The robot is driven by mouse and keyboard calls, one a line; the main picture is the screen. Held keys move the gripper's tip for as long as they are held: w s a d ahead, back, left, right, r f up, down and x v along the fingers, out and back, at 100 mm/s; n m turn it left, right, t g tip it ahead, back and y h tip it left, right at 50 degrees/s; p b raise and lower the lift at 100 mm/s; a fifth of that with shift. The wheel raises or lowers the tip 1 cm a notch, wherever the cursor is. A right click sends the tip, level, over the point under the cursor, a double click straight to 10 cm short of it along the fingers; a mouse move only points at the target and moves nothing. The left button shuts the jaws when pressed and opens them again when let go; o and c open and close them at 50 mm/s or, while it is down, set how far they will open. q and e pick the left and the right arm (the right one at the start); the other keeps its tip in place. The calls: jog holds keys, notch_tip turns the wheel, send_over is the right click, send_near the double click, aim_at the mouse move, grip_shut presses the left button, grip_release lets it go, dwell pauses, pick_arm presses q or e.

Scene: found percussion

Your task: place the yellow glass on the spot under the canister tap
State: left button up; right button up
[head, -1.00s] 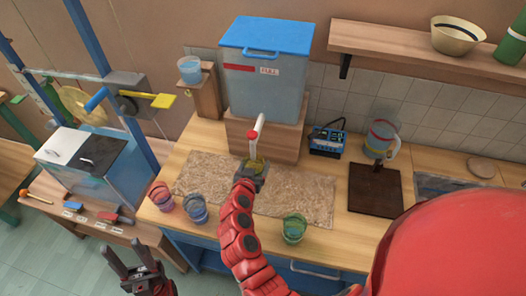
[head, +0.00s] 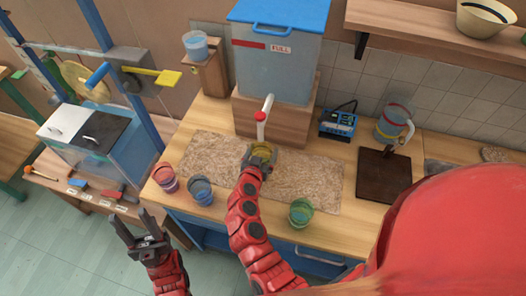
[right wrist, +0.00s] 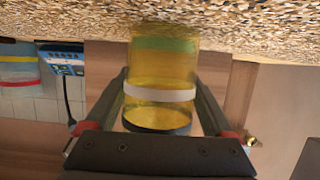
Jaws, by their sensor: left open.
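The yellow glass (right wrist: 160,70) is between the fingers of my right gripper (right wrist: 162,95), which touch its sides. The right wrist picture is upside down; the glass's base is at or very near the speckled mat (head: 215,165). In the head view only a little of the glass (head: 262,150) shows above my right gripper (head: 257,158). It is just below the white canister tap (head: 265,108) with its red end. The spot under the tap is hidden. My left gripper (head: 130,222) is open and empty, off the table's front left.
The blue-lidded canister (head: 270,65) stands on a wooden block. Pink (head: 165,177), blue (head: 201,190) and green (head: 300,212) glasses stand along the front edge. A blue device (head: 338,122), a pitcher (head: 391,125) and a dark board (head: 383,175) are to the right.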

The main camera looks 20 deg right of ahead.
jog(key=shift+o, duration=0.5)
jog(key=shift+s+r, duration=0.1)
jog(key=shift+r+p, duration=0.3)
jog(key=shift+p, duration=0.15)
jog(key=shift+s+a+b, duration=0.85)
jog(key=shift+s+b, duration=0.05)
jog(key=shift+s, duration=0.15)
jog(key=b+v, duration=0.1)
jog(key=v, duration=0.2)
jog(key=b+v, duration=0.1)
jog(key=v, duration=0.3)
jog(key=shift+s+a+r, duration=0.1)
jog(key=shift+s+r, duration=0.05)
jog(key=shift+r, duration=0.2)
jog(key=shift+b+v, duration=0.3)
jog(key=shift+v, duration=0.6)
